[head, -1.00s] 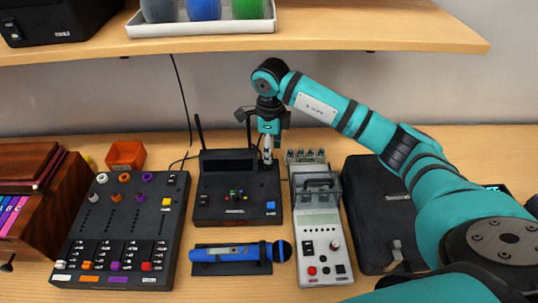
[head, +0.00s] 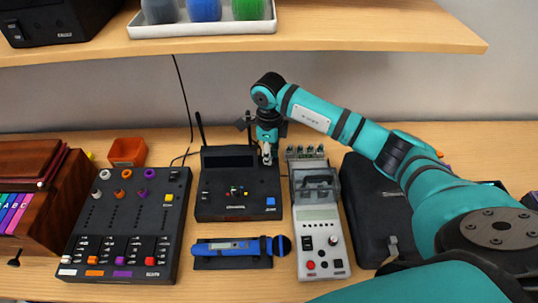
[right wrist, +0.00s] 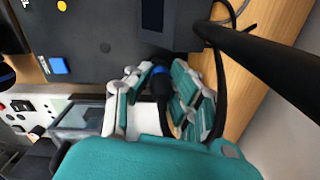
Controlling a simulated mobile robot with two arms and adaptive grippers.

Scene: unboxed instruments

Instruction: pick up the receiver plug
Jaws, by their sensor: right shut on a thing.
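The receiver is a black box (head: 238,205) with a dark display and upright antennas, in the middle of the table in the head view. My right gripper (head: 266,156) is low at its rear right corner. In the right wrist view, my right gripper (right wrist: 160,95) is shut on the receiver plug (right wrist: 160,82), a dark, round piece with a blue band, beside the receiver's edge. I cannot tell whether the plug is still seated. My left gripper is not in view.
An antenna (right wrist: 265,55) runs close beside my right gripper. A grey instrument (head: 319,235) and a black case (head: 368,215) stand right of the receiver. A mixer (head: 128,215) stands left, and a blue microphone (head: 235,247) lies in front. A shelf (head: 350,32) hangs above.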

